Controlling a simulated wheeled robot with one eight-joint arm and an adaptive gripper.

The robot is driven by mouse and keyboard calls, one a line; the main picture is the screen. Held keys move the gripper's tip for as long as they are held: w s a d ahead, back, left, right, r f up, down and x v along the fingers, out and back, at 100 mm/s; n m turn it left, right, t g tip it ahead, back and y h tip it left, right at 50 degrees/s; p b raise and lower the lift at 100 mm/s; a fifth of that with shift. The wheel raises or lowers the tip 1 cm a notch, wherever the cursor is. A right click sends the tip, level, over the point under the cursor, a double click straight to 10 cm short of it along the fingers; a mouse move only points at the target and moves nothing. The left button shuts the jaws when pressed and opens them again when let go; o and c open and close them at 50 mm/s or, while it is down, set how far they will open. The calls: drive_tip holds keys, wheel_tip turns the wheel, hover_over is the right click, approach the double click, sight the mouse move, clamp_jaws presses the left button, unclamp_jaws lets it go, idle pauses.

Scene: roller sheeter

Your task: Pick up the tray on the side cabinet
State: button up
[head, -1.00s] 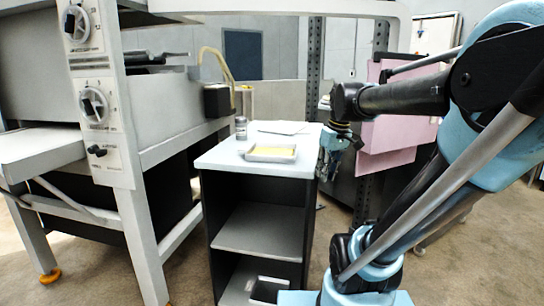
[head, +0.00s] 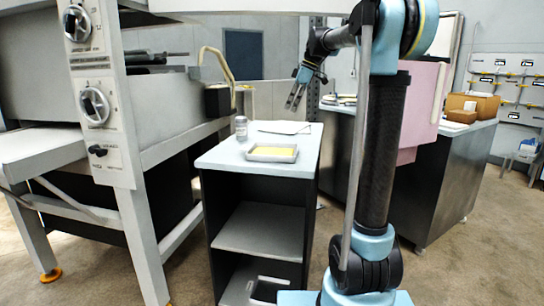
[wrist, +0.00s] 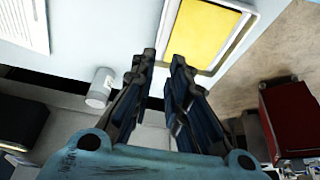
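The tray (head: 271,158) is a shallow grey-white rectangle with a yellow inside. It lies flat near the front of the side cabinet's pale top (head: 223,156). The tray (wrist: 246,11) also shows at the top of the wrist view, partly cut off by the frame. My gripper (head: 294,106) is above the cabinet's back right part, fingers pointing down, apart from the tray. In the wrist view my gripper (wrist: 163,60) has its two dark fingers parted with nothing between them, and the tray lies beyond the right fingertip.
A small jar (head: 241,127) and a paper sheet (head: 284,127) are on the cabinet top behind the tray. The large machine (head: 112,130) stands close at left. A desk (head: 438,175) with a cardboard box (head: 473,105) is at right.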

approach(268, 152)
drive_tip(key=w+f, duration=0.5)
drive_tip(key=shift+w+a+f, duration=0.25)
drive_tip(key=shift+w+f, duration=0.05)
drive_tip(key=shift+f, duration=0.05)
idle(0.4)
clamp_jaws()
